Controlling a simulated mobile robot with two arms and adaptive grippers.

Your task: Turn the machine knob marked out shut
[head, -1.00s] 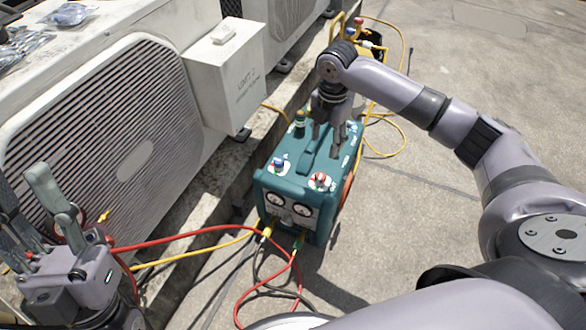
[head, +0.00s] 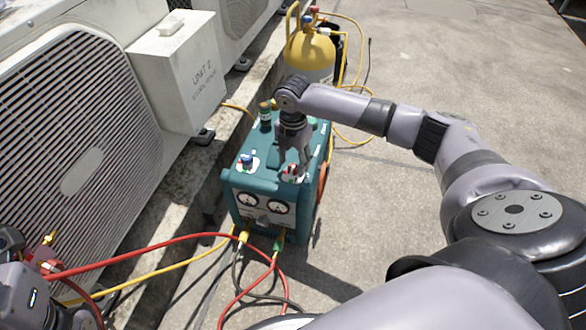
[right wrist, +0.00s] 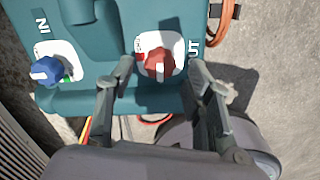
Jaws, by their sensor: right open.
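The teal machine (head: 262,192) stands on the roof floor. Its red knob (right wrist: 158,65), on a white plate beside the letters "UT", shows in the right wrist view; the rest of the word is covered. My right gripper (right wrist: 161,66) is open, pointing down, with one fingertip on each side of the red knob. I cannot tell whether they touch it. The blue knob (right wrist: 46,70) marked IN is to the left. In the head view my right gripper (head: 293,168) partly covers the red knob. My left gripper (head: 25,285) is cut off at the lower left.
A yellow cylinder (head: 310,55) stands behind the machine. White condenser units (head: 85,130) line the left, with a box (head: 180,70) marked UNIT 2. Red and yellow hoses (head: 150,252) run from the machine's front. The floor on the right is open.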

